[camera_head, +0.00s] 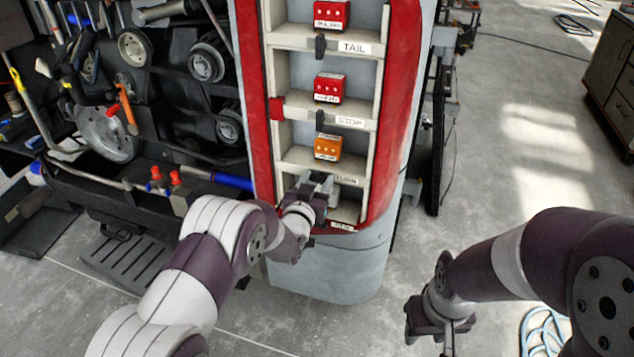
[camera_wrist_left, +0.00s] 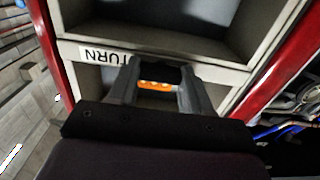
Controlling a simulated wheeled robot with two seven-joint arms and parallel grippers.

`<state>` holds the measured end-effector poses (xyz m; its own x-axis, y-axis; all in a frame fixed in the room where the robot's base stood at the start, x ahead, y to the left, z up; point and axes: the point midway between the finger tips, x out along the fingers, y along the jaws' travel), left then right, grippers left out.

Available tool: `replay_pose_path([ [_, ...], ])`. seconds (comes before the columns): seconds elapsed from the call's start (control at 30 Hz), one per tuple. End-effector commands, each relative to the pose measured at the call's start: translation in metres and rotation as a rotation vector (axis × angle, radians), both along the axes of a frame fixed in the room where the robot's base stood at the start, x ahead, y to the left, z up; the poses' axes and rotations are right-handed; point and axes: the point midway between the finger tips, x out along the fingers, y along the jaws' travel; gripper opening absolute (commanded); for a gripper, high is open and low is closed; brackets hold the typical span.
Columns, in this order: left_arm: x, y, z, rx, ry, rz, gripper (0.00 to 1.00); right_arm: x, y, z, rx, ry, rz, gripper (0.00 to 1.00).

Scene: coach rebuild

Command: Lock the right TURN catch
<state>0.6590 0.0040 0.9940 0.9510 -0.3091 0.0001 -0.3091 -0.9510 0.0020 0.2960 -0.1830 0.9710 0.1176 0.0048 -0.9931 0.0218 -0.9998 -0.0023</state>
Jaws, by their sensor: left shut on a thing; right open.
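The TURN label (camera_head: 345,180) is on the shelf lip below an orange lamp unit (camera_head: 328,147). My left gripper (camera_head: 318,186) is at that lip, just left of the label. In the left wrist view its fingers (camera_wrist_left: 160,82) are closed around a dark piece that appears to be the TURN catch (camera_wrist_left: 158,70), beside the TURN label (camera_wrist_left: 98,54). Orange (camera_wrist_left: 155,86) shows between the fingers. The catch's exact angle is hidden by the gripper. My right gripper (camera_head: 438,326) is open and empty over the floor at lower right.
Red lamp units sit in the TAIL (camera_head: 331,14) and STOP (camera_head: 329,87) bays, with dark catches (camera_head: 320,45) on their lips. A red tab (camera_head: 276,108) is at the left frame. Tools and wheel parts crowd the left. Open floor lies at right, with a blue hose (camera_head: 542,330).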

Motion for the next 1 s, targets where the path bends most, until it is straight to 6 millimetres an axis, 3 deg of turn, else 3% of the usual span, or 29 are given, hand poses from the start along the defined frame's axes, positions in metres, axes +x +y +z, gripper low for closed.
replay_pose_path([
  [0.37,0.0,0.0,-0.004,-0.128,0.042,0.0,0.18,0.0,0.0,-0.016,0.0,0.0,0.0,0.43],
  [1.0,0.0,0.001,-0.005,-0.69,0.224,0.0,0.18,0.0,0.0,-0.068,0.0,0.0,0.0,0.43],
])
